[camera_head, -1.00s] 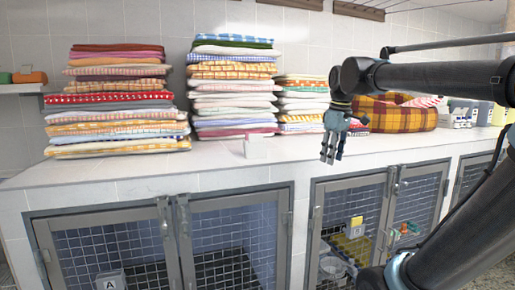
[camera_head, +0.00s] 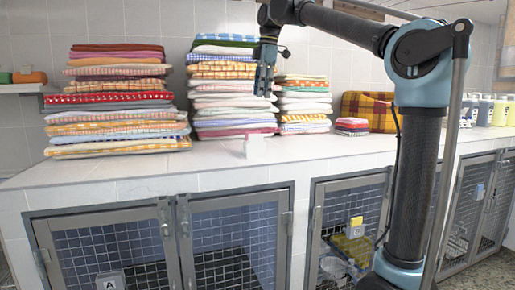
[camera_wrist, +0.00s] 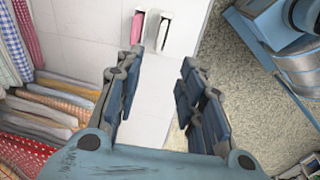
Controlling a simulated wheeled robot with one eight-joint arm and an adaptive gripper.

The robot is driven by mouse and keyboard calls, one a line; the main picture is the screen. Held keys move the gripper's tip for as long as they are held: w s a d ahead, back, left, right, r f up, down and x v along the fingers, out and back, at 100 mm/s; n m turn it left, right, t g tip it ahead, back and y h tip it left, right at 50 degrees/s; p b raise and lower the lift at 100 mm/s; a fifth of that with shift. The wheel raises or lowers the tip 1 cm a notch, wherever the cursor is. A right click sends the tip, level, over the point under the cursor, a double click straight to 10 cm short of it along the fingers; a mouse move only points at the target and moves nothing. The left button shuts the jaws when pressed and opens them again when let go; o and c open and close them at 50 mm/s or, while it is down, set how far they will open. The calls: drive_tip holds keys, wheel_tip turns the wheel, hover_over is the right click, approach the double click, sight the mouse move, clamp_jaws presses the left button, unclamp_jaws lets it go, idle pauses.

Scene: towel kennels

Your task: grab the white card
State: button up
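A small white card (camera_head: 255,148) stands on the white counter in front of the middle towel stack. My gripper (camera_head: 265,92) hangs fingers-down above it, clear of the counter. In the wrist view, my gripper (camera_wrist: 157,125) is open, with its dark finger pads apart and nothing between them. Near the top of that view, beyond the fingertips, a small upright white piece (camera_wrist: 164,30) stands beside a pink-faced one; I cannot tell which is the card.
Tall folded-towel stacks (camera_head: 113,105) (camera_head: 230,112) (camera_head: 304,105) stand along the back of the counter (camera_head: 160,180). A plaid bed (camera_head: 370,108), red folded cloths (camera_head: 352,127) and bottles (camera_head: 485,112) are farther right. Mesh-door kennels (camera_head: 235,245) are below.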

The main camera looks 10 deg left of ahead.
drive_tip(key=f, duration=0.5)
drive_tip(key=w+a+f, duration=0.1)
drive_tip(key=f, duration=0.5)
drive_tip(key=a+f, duration=0.1)
drive_tip(key=f, duration=0.4)
drive_tip(key=shift+w+a+f, duration=0.15)
drive_tip(key=shift+a+f, duration=0.1)
clamp_jaws()
